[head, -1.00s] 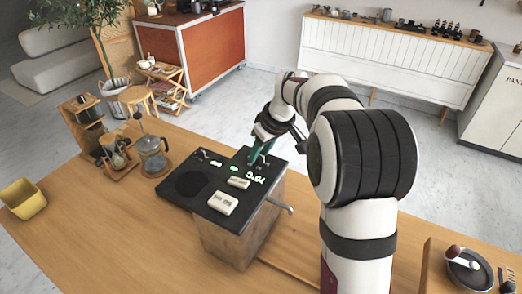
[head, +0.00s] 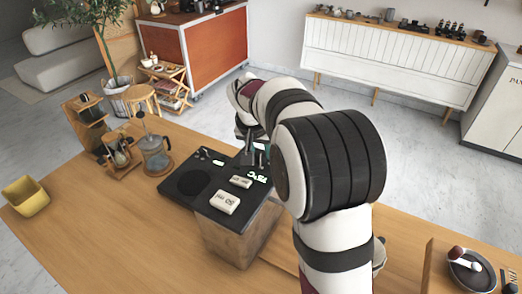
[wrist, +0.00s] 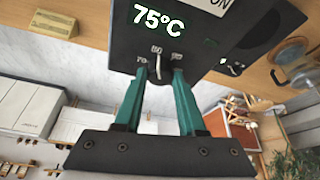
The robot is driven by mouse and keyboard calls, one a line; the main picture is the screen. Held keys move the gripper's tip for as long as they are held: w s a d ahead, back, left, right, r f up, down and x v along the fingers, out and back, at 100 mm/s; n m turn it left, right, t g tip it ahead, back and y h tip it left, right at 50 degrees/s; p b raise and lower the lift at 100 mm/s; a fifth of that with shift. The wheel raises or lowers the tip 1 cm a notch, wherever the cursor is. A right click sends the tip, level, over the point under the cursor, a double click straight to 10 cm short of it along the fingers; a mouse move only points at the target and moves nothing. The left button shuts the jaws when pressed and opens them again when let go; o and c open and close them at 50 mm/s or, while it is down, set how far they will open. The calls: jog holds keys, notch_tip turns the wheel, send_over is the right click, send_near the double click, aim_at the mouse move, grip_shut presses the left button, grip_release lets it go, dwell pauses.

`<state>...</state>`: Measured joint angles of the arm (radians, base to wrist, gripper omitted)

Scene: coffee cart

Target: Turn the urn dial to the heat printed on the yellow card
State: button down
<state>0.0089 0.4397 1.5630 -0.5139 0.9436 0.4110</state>
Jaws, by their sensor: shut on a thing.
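The wrist view shows the panel's green display (wrist: 158,20) reading 75°C. My gripper (wrist: 160,72) has its two teal fingers shut on the small dial (wrist: 157,62), with a pale pointer between them. A 70 mark is by the left finger, and another mark, too small to read surely, is by the right one. In the head view my arm hides the dial and part of the display (head: 257,177).
A glass press (head: 155,155), a wooden stand (head: 117,150) and a yellow bin (head: 25,197) stand to the left. Bare counter lies in front of them.

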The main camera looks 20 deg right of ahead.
jog(key=m, duration=0.2)
jog(key=m+g+h, duration=0.1)
jog(key=m, duration=0.2)
jog(key=shift+w+a+m+g+h, duration=0.15)
jog(key=shift+a+m+g+h, duration=0.05)
jog(key=shift+m+g+h, duration=0.1)
jog(key=m+g, duration=0.1)
jog(key=m, duration=0.1)
jog(key=m+g, duration=0.1)
jog(key=m, duration=0.2)
jog(key=shift+w+h, duration=0.15)
jog(key=shift+h, duration=0.15)
jog(key=shift+m, duration=0.3)
jog(key=c, duration=0.5)
grip_release()
jog(key=shift+r, duration=0.1)
jog(key=v, duration=1.2)
